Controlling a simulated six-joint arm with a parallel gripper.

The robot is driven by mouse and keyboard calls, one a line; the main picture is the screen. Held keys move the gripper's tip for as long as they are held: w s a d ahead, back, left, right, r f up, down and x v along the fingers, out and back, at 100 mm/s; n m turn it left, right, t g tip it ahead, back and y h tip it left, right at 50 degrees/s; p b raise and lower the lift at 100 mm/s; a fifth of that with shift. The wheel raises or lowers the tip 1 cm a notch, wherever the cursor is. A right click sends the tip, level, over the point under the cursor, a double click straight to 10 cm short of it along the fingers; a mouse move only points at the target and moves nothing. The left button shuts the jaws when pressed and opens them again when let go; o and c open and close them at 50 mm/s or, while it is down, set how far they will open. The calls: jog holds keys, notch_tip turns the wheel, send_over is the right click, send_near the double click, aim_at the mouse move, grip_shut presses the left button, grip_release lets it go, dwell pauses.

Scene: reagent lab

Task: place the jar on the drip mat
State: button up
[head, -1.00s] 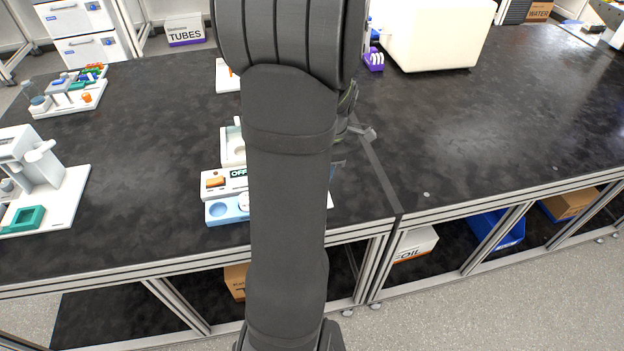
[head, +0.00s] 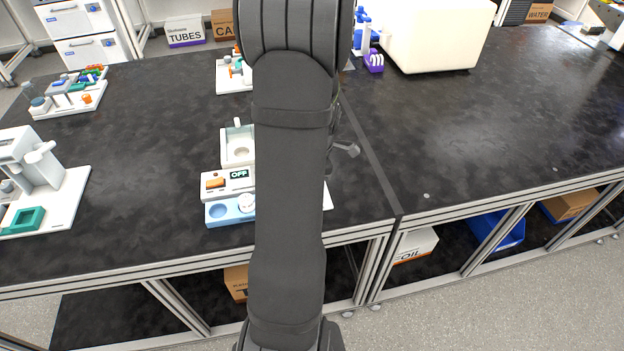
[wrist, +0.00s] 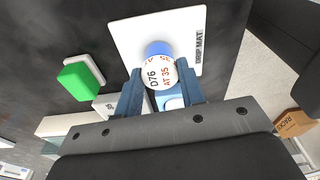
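The jar (wrist: 159,73) shows in the wrist view as a round white top printed "D76 AT 35". It sits between the two fingertips of my gripper (wrist: 160,80), which appear closed against its sides. The white drip mat (wrist: 187,22), with "DRIP MAT" along its edge, lies beyond and beneath the jar in that view. A blue patch shows just past the jar's top; I cannot tell whether it is jar or mat. The jar's base is hidden, so contact with the mat cannot be told. In the head view my arm hides the gripper and jar.
A white unit with an "OFF" display (head: 239,174) and a pale blue tray (head: 219,212) stand left of my arm. A green block (wrist: 80,80) lies left of the mat in the wrist view. The bench right of my arm is largely clear.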

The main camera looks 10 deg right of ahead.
jog(key=o, duration=0.4)
jog(key=shift+o, duration=0.2)
notch_tip(320, 180, up, 12)
jog(key=d, duration=0.1)
jog(key=shift+d+r, duration=0.15)
jog(key=shift+d, duration=0.1)
jog(key=shift+w, duration=0.1)
jog(key=f, duration=0.4)
jog(key=a+f, duration=0.1)
jog(key=f, duration=0.7)
jog(key=shift+a+f, duration=0.2)
jog(key=shift+a, duration=0.05)
notch_tip(320, 180, up, 2)
jog(key=shift+r, duration=0.85)
